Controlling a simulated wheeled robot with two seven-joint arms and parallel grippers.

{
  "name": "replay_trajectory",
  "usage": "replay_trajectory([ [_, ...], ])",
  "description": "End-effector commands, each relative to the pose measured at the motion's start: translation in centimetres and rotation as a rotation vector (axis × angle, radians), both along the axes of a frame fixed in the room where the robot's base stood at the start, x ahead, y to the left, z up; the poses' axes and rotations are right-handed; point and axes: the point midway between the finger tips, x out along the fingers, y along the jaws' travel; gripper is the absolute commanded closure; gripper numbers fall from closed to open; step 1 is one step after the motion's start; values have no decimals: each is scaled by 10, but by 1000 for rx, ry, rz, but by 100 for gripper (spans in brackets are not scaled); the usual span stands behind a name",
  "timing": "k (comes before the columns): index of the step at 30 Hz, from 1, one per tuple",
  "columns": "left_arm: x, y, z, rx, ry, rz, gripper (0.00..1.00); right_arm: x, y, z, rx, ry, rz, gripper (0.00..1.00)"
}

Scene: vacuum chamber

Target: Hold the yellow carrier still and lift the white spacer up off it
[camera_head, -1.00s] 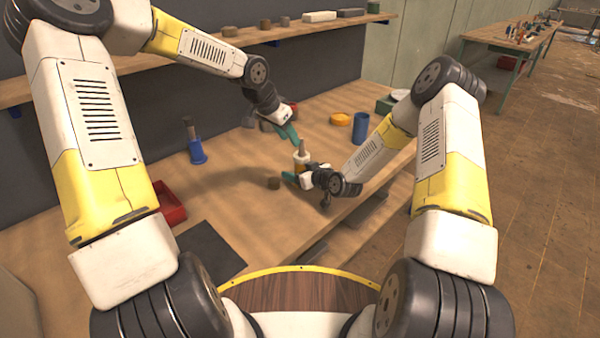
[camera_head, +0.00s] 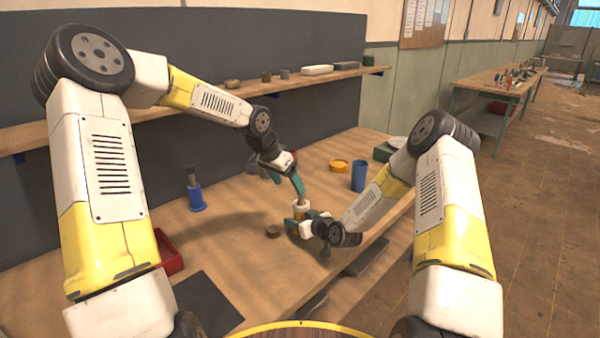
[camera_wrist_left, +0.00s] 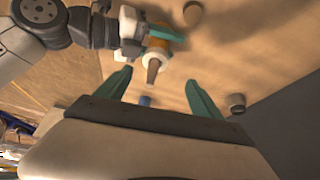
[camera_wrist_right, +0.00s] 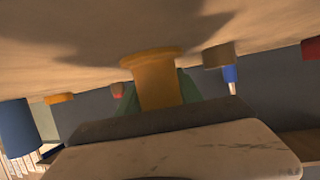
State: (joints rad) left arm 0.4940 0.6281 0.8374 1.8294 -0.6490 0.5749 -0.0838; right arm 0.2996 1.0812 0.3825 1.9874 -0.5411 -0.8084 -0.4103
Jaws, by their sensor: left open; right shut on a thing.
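The yellow carrier (camera_wrist_right: 158,82) stands on the table with its wide base flange down, between the teal fingers of my right gripper (camera_wrist_right: 157,97), which is shut on it. The white spacer (camera_wrist_left: 153,60) is a ring on top of the carrier, around a brown post that sticks up through it. It also shows in the head view (camera_head: 301,204). My left gripper (camera_wrist_left: 158,92) is open and empty. In the head view its fingers (camera_head: 285,181) hang just above and behind the spacer, near the post. In the right wrist view the spacer is hidden.
A blue cup (camera_head: 359,176) and a yellow disc (camera_head: 340,165) stand to the right. A small brown cylinder (camera_head: 273,231) lies left of the carrier. A blue holder with a brush (camera_head: 195,195) and a red tray (camera_head: 168,252) are further left. The front table edge is close.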

Motion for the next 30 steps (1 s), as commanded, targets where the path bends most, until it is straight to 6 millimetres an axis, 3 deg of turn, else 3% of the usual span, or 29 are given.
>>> replay_trajectory([
  [6, 40, -12, 4, 21, 123, 215, 24, 0, 0, 0, 0, -1, -1, 100],
  [8, 45, -15, 5, 44, 172, 281, 24, 0, 0, 0, 0, -1, -1, 100],
  [15, 40, -28, 20, 159, 348, 478, 24, 0, 0, 0, 0, -1, -1, 100],
  [22, 32, -40, 37, 212, 413, 568, 24, 0, 0, 0, 0, -1, -1, 100],
  [26, 31, -42, 35, 218, 423, 581, 24, 0, 0, 0, 1, -1, 0, 100],
  [30, 30, -41, 17, 219, 425, 581, 24, 0, 0, 0, 1, -1, 0, 100],
])
